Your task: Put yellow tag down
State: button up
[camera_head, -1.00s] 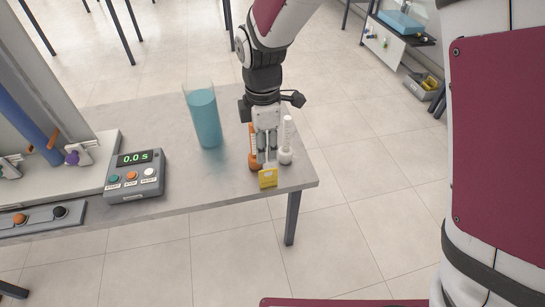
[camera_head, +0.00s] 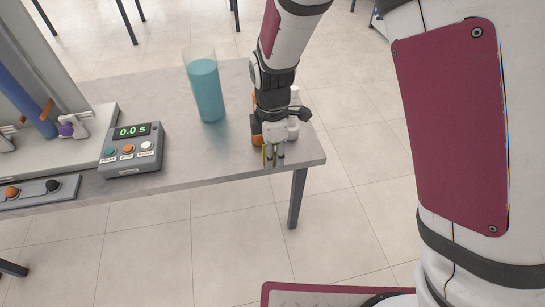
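My gripper (camera_head: 274,157) points down at the front right corner of the grey table (camera_head: 235,172), close to its front edge. Its fingertips are small and close together, and I cannot tell whether they are open or shut. Only a thin yellow sliver of the yellow tag (camera_head: 264,153) shows at the fingers; the rest is hidden or edge-on. I cannot tell whether the tag is held or touches the table. An orange-based bottle (camera_head: 256,133) and a white bottle (camera_head: 293,125) stand just behind the gripper, partly covered by it.
A tall clear cylinder of teal liquid (camera_head: 207,92) stands left of my arm. A timer box (camera_head: 132,150) reading 0.0 S and the manometer board's base (camera_head: 75,165) are further left. The tabletop between timer and gripper is clear. The table's right edge is close to the gripper.

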grip_shut()
jog(key=shift+r, duration=0.1)
dwell(0.3)
